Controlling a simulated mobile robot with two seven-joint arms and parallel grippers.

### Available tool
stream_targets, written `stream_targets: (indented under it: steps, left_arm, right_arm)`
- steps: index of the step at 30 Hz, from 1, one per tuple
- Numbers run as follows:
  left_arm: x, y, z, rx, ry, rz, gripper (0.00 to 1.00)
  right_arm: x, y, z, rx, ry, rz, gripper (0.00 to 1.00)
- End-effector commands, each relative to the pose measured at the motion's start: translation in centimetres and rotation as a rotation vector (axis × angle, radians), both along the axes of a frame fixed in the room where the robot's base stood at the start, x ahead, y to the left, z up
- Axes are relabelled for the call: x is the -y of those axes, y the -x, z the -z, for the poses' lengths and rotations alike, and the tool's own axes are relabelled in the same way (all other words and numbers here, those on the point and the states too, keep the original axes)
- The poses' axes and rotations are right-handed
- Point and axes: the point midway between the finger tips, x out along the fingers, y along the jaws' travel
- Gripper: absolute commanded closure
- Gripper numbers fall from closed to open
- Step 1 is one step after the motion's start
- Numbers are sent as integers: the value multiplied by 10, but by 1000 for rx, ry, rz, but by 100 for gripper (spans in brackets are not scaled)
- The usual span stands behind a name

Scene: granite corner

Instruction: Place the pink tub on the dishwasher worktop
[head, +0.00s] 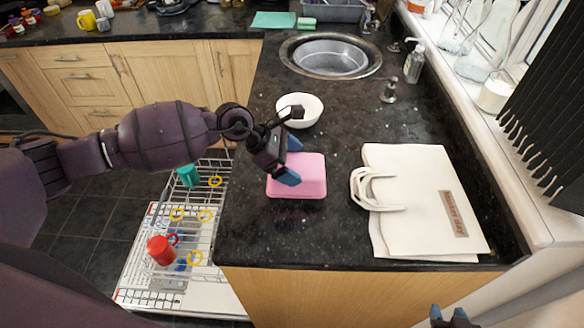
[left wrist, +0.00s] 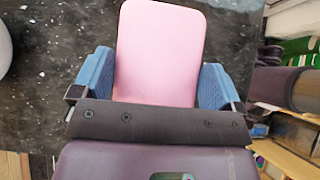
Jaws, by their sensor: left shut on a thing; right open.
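The pink tub (head: 306,176) is over the dark granite worktop (head: 250,235), left of the white bag, above the dishwasher side. It looks flat and level; I cannot tell whether it touches the stone or is held just above it. My left gripper (head: 290,161) is shut on the tub's left part, with blue fingers on either side. In the left wrist view the tub (left wrist: 160,45) sits between both blue fingers, and its near end is hidden by the gripper. My right gripper (head: 454,316) is open and empty at the bottom edge of the head view.
A white bowl (head: 304,109) stands behind the tub, and a white bag (head: 425,203) lies to its right. The round sink (head: 331,56) is further back. The pulled-out dishwasher rack (head: 140,255) holds a red cup (head: 160,250) and a teal cup (head: 188,175). Worktop in front of the tub is clear.

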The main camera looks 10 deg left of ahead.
Motion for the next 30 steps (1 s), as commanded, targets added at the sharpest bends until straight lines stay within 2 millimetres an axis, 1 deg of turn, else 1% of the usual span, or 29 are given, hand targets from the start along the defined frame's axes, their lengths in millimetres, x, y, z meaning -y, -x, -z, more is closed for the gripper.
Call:
stream_targets:
  steps: [3,6,18,19,20,26,30]
  left_arm:
    - [1,0,17,-3,1,-1,31]
    - [0,0,28,-2,0,-1,31]
    - [0,0,33,1,0,1,31]
    - [0,0,33,1,0,1,5]
    - [0,0,32,1,0,1,0]
    - [0,0,32,1,0,1,0]
    - [0,0,28,-1,0,1,0]
  right_arm:
    - [0,0,-1,-2,0,0,57]
    - [0,1,-2,-3,0,0,57]
    - [0,1,3,-3,0,0,57]
    - [0,1,2,-3,0,0,57]
    - [0,1,2,-4,0,0,57]
    - [0,1,2,-3,0,0,57]
    - [0,1,-2,-4,0,0,57]
